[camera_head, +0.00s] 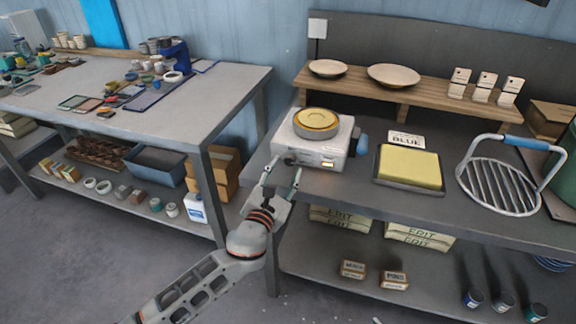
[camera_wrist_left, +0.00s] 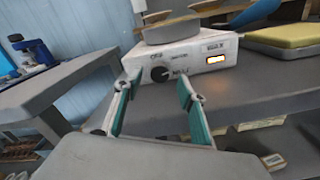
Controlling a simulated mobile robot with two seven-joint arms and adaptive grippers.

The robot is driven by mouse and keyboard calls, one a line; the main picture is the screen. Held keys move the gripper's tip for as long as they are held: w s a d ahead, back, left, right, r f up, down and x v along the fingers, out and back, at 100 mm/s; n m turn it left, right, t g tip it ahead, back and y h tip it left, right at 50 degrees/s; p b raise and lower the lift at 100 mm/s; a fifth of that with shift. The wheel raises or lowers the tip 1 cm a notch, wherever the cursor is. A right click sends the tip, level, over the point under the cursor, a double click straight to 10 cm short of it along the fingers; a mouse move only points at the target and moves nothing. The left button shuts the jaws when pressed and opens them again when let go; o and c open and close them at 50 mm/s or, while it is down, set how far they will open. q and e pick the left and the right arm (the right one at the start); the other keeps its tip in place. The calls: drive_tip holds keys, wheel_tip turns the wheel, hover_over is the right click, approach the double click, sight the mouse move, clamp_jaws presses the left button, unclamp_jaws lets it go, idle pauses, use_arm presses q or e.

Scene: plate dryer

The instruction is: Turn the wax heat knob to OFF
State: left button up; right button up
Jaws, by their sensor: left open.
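The wax heater (camera_head: 318,140) is a white box with a round yellow-topped pot (camera_head: 317,121) on it, standing at the left end of the right-hand bench. Its black heat knob (camera_wrist_left: 159,74) shows on the front face in the left wrist view, with small lettering around it and a lit orange indicator (camera_wrist_left: 216,59) to its right. My left gripper (camera_head: 282,176) is open in front of the heater's front face. In the left wrist view its two fingers (camera_wrist_left: 154,96) are spread either side of the knob, apart from it. My right gripper is in neither view.
A yellow sponge pad on a dark tray (camera_head: 408,168) and a wire rack with a blue handle (camera_head: 498,186) stand to the right. A blue item (camera_head: 362,145) sits at the heater's right side. A cluttered bench (camera_head: 180,118) stands left, with a gap between benches.

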sight(289, 163)
use_arm(q)
drive_tip(key=shift+x, duration=1.5)
drive_tip(key=c, duration=1.1)
drive_tip(key=shift+n, duration=0.4)
drive_tip(key=n, duration=0.2)
drive_tip(key=shift+n, duration=2.1)
